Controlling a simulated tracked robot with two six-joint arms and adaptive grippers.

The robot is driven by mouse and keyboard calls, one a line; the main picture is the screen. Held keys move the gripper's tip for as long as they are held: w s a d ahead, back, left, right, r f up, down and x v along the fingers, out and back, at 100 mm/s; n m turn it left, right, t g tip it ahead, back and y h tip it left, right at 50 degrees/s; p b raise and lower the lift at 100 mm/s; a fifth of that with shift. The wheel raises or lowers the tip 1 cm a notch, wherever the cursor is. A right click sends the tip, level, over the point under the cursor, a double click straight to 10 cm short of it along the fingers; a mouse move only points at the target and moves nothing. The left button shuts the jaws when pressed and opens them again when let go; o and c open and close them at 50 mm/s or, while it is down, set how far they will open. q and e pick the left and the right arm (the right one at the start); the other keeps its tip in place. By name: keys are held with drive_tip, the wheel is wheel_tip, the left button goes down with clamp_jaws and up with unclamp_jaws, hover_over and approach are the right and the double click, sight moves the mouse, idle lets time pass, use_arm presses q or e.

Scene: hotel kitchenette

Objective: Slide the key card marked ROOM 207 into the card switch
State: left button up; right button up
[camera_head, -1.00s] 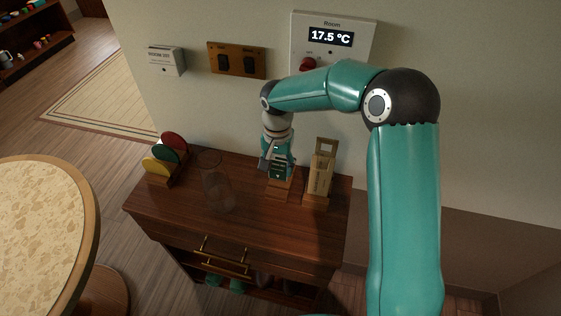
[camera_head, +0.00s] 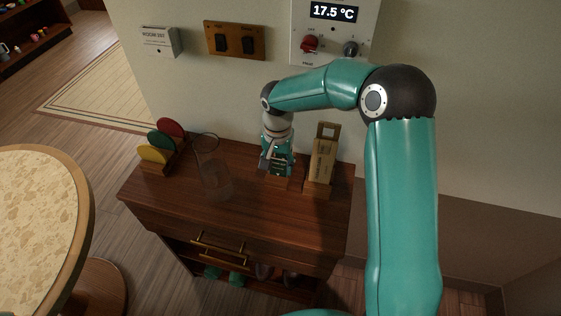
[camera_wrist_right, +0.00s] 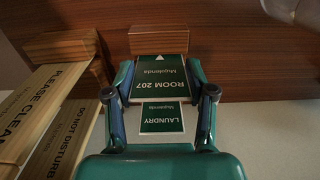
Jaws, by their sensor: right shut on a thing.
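The ROOM 207 key card (camera_wrist_right: 158,78) is dark green with white print and an arrow, in the right wrist view. My right gripper (camera_wrist_right: 160,82) is shut on it, with one finger at each side edge. In the head view my right gripper (camera_head: 277,168) points down at a small wooden block (camera_head: 279,183) on the cabinet; the block's wood also shows past the card's arrow end (camera_wrist_right: 158,38). A LAUNDRY card (camera_wrist_right: 162,117) shows between the fingers, nearer the palm. The card switch (camera_head: 160,41) is a pale box on the wall at upper left. My left gripper is not in view.
A wooden holder with door signs (camera_head: 322,160) stands right of the gripper. A clear glass vessel (camera_head: 215,180) and a rack of coloured discs (camera_head: 162,145) stand left on the cabinet (camera_head: 255,215). A brown switch plate (camera_head: 235,39) and a thermostat (camera_head: 330,45) are on the wall.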

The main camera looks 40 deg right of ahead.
idle(0.3)
drive_tip(key=o, duration=0.8)
